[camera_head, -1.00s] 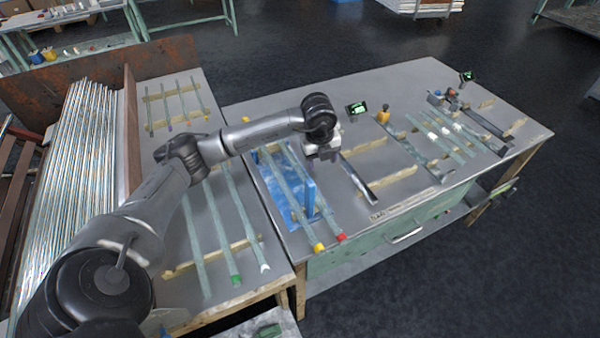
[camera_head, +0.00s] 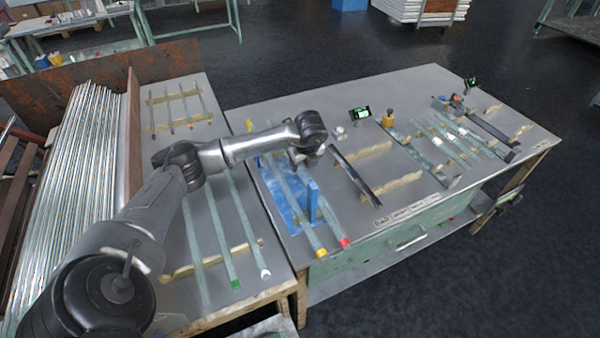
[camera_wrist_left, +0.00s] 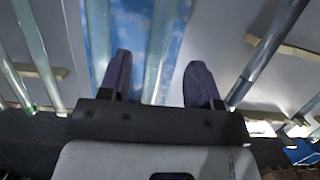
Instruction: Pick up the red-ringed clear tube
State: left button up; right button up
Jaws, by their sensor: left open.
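The red-ringed clear tube (camera_head: 328,214) lies over the blue board (camera_head: 277,202) on the middle table, its red ring near the front edge. The yellow-ringed tube (camera_head: 305,222) lies just left of it. My left gripper (camera_head: 297,157) is over the far part of these tubes, pointing down, and partly hidden behind my wrist. In the left wrist view the open left gripper (camera_wrist_left: 159,72) has a clear tube (camera_wrist_left: 161,45) between its fingers, apparently the red-ringed one, though no ring shows there. Another tube (camera_wrist_left: 97,40) passes by the left finger. My right gripper is not in view.
A dark bar (camera_head: 352,178) lies to the right on wooden strips (camera_head: 398,184). More tubes (camera_head: 443,138) lie at the right, and others (camera_head: 218,235) on the left table.

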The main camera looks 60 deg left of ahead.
aim_at(301, 170)
pick_arm(q)
jog(key=b+x, duration=0.1)
jog(key=x, duration=0.4)
jog(key=shift+a, duration=0.1)
jog(key=c, duration=1)
